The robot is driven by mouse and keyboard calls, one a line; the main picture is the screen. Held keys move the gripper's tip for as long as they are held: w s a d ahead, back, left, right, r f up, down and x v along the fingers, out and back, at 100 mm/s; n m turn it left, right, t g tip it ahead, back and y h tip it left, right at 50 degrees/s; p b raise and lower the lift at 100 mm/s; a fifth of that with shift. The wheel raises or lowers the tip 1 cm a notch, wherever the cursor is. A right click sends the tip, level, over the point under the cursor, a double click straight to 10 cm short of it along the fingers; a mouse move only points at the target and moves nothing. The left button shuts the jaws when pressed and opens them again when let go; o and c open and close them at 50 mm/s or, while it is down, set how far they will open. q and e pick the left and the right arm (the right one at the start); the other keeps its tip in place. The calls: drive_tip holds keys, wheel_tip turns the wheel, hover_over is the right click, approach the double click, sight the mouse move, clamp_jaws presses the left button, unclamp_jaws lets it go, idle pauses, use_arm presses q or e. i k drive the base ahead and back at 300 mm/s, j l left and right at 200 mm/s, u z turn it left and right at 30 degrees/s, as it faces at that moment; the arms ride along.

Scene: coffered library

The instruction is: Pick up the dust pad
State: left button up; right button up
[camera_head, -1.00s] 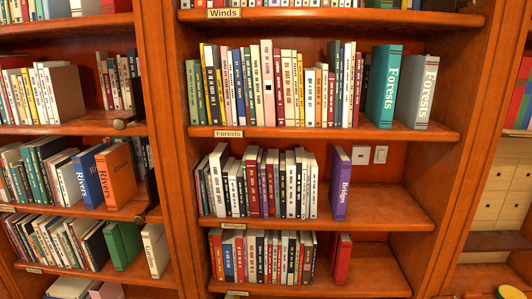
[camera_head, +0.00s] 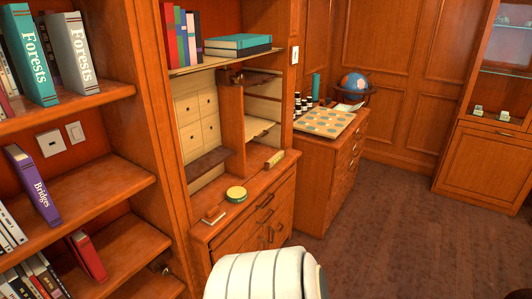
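I cannot tell for sure which thing is the dust pad. A round yellow-rimmed item with a green top (camera_head: 236,194) lies on the wooden cabinet top (camera_head: 258,184) in the middle. A small flat brownish block (camera_head: 213,214) lies to its left, near the cabinet's left edge. A tan, brass-like block (camera_head: 275,158) sits at the back right of the same top. Neither of my grippers is in view. A white ribbed rounded part, likely mine, fills the bottom middle.
Bookshelves with books (camera_head: 35,187) stand at the left. A lower cabinet to the right carries a game board (camera_head: 325,121) and a globe (camera_head: 359,83). A glass-door cabinet (camera_head: 492,138) stands at far right. The carpet (camera_head: 410,220) on the right is clear.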

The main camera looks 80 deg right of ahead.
sight(214, 215)
drive_tip(key=z, duration=2.25)
drive_tip(key=u, duration=2.4)
drive_tip(key=z, duration=2.4)
drive_tip(key=i+l, duration=0.2)
